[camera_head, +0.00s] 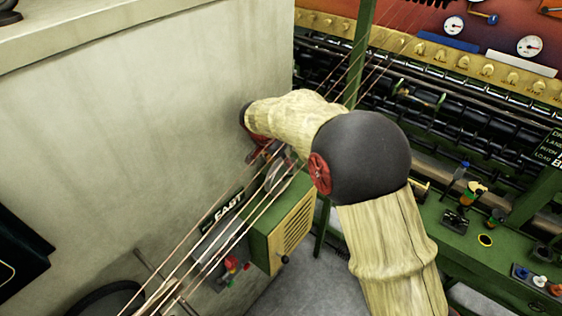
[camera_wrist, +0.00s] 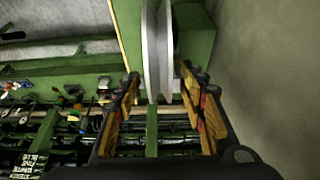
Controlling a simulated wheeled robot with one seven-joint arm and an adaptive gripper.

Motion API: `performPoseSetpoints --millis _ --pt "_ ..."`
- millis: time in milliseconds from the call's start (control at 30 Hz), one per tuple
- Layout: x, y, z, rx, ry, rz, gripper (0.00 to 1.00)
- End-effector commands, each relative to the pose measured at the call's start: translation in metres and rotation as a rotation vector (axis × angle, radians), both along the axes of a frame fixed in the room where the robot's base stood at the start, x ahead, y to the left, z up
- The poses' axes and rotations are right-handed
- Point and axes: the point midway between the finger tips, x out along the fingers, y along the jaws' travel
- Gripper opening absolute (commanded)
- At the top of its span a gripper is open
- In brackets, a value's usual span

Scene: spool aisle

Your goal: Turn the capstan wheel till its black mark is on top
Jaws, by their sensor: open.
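The capstan wheel (camera_wrist: 152,55) is pale grey metal, seen edge-on in the wrist view, in front of a green housing. My gripper (camera_wrist: 159,76) is open, with one wooden finger on each side of the wheel's rim. A gap shows between each finger and the rim, and nothing is held. In the head view a small part of the wheel (camera_head: 275,177) shows beside the green box, next to my gripper (camera_head: 262,156), which is mostly hidden by my arm. The black mark is not visible in either view.
Taut copper-coloured strands (camera_head: 225,248) run diagonally past the wheel. A green box with a louvred yellow panel (camera_head: 292,228) and a FAST sign (camera_head: 229,206) are close by. A pale wall (camera_head: 150,120) stands close on the left. A green machine bench (camera_head: 470,235) is at the right.

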Motion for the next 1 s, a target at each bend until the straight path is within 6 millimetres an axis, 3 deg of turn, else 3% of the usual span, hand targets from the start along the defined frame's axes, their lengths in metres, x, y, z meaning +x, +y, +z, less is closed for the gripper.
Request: performPoseSetpoints --millis 267,1000 --pt "0.0006 -0.0004 -0.0014 0.001 -0.001 0.0 0.41" --pt "0.0007 -0.0002 -0.0009 0.0 -0.001 0.0 0.0"
